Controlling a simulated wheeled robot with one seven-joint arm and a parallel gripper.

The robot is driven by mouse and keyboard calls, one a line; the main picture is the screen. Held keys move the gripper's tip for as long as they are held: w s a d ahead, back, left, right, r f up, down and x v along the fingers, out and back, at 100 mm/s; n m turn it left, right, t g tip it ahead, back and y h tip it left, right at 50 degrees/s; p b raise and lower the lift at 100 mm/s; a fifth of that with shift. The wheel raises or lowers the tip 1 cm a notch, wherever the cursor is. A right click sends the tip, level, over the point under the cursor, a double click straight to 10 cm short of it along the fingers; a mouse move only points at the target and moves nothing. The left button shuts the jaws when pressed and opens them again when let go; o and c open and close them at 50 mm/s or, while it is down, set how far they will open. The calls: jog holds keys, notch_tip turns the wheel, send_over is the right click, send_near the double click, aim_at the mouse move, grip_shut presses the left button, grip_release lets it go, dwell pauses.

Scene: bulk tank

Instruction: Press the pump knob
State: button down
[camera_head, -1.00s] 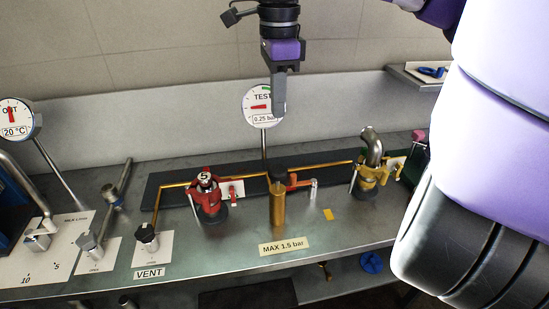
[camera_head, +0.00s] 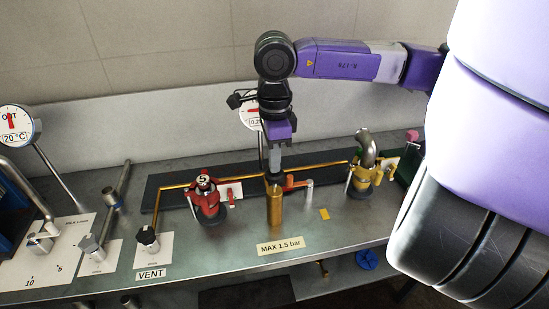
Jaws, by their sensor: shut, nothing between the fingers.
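The brass pump cylinder (camera_head: 275,208) stands upright on the metal bench at the middle. Its dark knob (camera_head: 272,178) sits on top, mostly hidden by or merging with my gripper's tip. My gripper (camera_head: 275,168) is shut and empty, pointing straight down over the cylinder. Its fingertips are at the knob; I cannot tell whether they touch it or hover just above it.
A red valve (camera_head: 206,197) stands left of the pump and a yellow valve (camera_head: 365,178) right. A small orange-handled tap (camera_head: 292,182) is close on the right. The gauge (camera_head: 249,117) behind is partly hidden by my arm. The bench front is clear around the label (camera_head: 281,246).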

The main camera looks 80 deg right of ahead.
aim_at(275, 175)
jog(key=shift+f, duration=0.15)
notch_tip(275, 175, down, 4)
jog(key=b, duration=0.5)
jog(key=shift+r, duration=0.25)
dwell(0.3)
